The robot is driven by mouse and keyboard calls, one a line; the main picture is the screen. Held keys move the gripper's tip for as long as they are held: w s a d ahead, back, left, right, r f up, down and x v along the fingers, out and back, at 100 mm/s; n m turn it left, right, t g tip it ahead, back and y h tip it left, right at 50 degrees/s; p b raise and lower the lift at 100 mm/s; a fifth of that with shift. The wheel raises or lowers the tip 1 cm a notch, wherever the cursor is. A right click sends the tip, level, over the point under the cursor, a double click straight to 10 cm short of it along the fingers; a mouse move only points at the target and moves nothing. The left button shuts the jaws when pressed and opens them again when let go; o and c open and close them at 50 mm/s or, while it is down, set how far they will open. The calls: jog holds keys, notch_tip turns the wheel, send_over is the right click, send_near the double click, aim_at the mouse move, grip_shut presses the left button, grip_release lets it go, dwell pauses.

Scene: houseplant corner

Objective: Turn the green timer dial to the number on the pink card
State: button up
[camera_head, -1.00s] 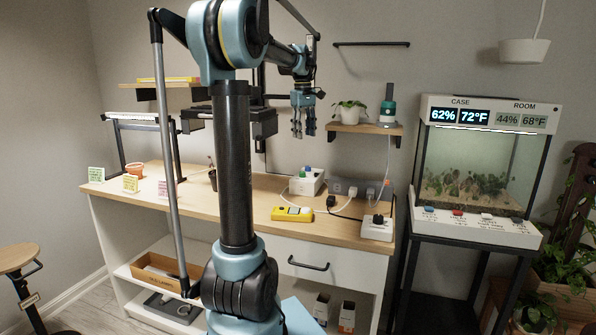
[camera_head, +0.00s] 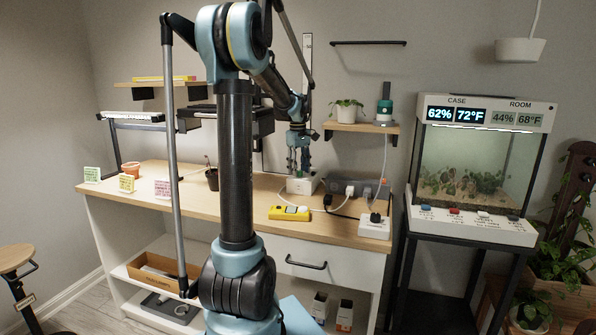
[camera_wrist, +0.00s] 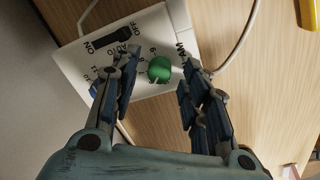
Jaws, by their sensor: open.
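The green timer dial (camera_wrist: 159,69) sits on a white timer box (camera_wrist: 75,61), with printed numbers around it. In the wrist view the dial lies between and just beyond my open fingertips; I cannot tell whether either finger touches it. My gripper (camera_head: 299,168) points down over the white box (camera_head: 300,186) on the counter and hides the dial in the head view. A blue knob (camera_wrist: 93,88) is partly hidden behind the left finger. The pink card (camera_head: 163,188) stands at the counter's front left; its writing is too small to read.
A yellow device (camera_head: 289,213) lies in front of the box. Cables run to a black plug (camera_head: 328,201) and a white socket box (camera_head: 375,227) at right. A green card, a yellow card and pots stand left.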

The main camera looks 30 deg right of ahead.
jog(key=shift+f, duration=0.3)
grip_shut()
